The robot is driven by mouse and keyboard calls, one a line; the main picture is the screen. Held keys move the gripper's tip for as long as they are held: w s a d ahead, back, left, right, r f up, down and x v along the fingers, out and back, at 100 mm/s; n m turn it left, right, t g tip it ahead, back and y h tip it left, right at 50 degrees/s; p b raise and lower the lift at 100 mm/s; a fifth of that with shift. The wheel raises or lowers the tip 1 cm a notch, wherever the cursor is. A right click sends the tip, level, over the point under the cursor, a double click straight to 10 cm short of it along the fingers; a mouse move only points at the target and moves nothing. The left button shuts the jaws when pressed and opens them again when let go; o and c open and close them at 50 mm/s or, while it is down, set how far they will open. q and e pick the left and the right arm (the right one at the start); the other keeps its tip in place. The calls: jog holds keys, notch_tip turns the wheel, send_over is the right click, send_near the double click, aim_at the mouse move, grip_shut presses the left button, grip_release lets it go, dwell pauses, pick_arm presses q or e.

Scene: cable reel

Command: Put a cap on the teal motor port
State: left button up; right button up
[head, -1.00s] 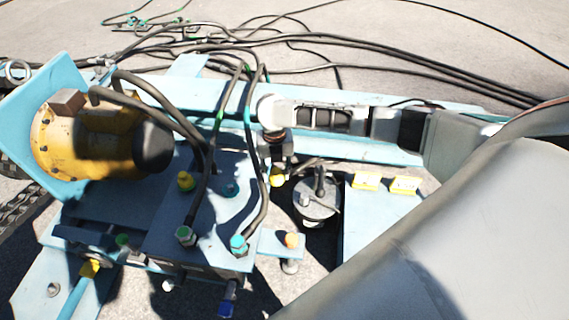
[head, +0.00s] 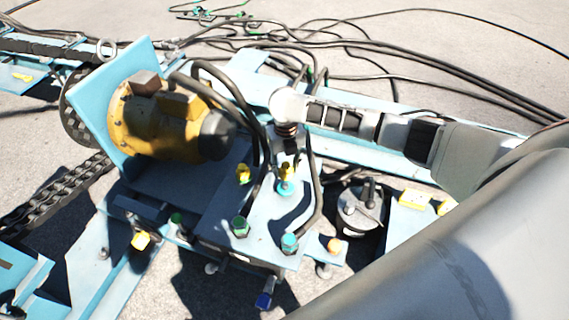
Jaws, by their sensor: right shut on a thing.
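The teal motor port (head: 286,189) is on the light-blue plate, right of a port with a yellow cap (head: 243,174). My right gripper (head: 288,160) points down over the plate and is shut on a small yellow cap (head: 287,171). The held cap shows just above the teal port in the picture; I cannot tell whether they touch. The fingertips are small and partly dark. My left gripper is not in view.
Hoses rise from a green fitting (head: 241,228) and a teal fitting (head: 289,243) near the port. The yellow motor (head: 165,118) stands left.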

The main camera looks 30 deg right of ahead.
aim_at(285, 184)
notch_tip(285, 184, down, 5)
jog(key=b, duration=0.3)
jog(key=shift+f, duration=0.35)
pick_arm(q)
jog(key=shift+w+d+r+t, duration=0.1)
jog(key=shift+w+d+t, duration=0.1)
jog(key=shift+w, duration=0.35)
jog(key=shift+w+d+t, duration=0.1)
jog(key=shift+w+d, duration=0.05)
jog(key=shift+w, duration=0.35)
pick_arm(e)
jog(key=shift+f, duration=0.35)
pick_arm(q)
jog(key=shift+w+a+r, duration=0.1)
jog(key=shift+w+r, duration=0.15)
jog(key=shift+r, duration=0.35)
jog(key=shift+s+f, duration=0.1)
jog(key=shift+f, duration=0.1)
pick_arm(e)
jog(key=shift+f, duration=0.35)
jog(key=o, duration=1.1)
jog(key=shift+o, duration=0.4)
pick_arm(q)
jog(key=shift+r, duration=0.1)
